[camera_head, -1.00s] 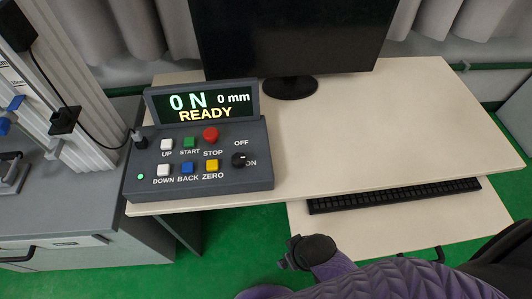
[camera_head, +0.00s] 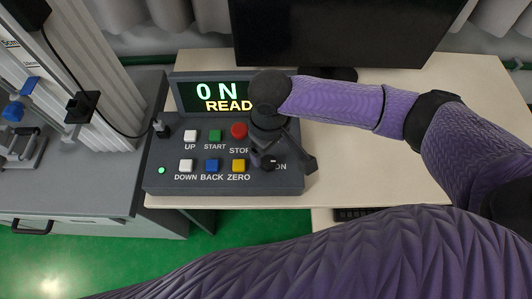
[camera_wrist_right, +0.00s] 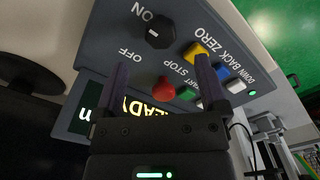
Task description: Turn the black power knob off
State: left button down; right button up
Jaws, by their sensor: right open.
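The black power knob (camera_wrist_right: 160,32) is on the control box, near the ON and OFF labels, in the right wrist view. Its white mark appears to lie on the ON side. My left gripper is not in view.
A red STOP button (camera_head: 239,130) and a yellow ZERO button (camera_head: 238,165) sit close left of the gripper. White, green and blue buttons are further left. A monitor (camera_head: 340,30) stands behind the box. The desk (camera_head: 470,100) is clear at right.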

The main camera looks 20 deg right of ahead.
aim_at(269, 161)
notch_tip(269, 161, down, 6)
jog(key=shift+r+b, duration=0.15)
jog(key=shift+b, duration=0.85)
jog(key=shift+f, duration=0.25)
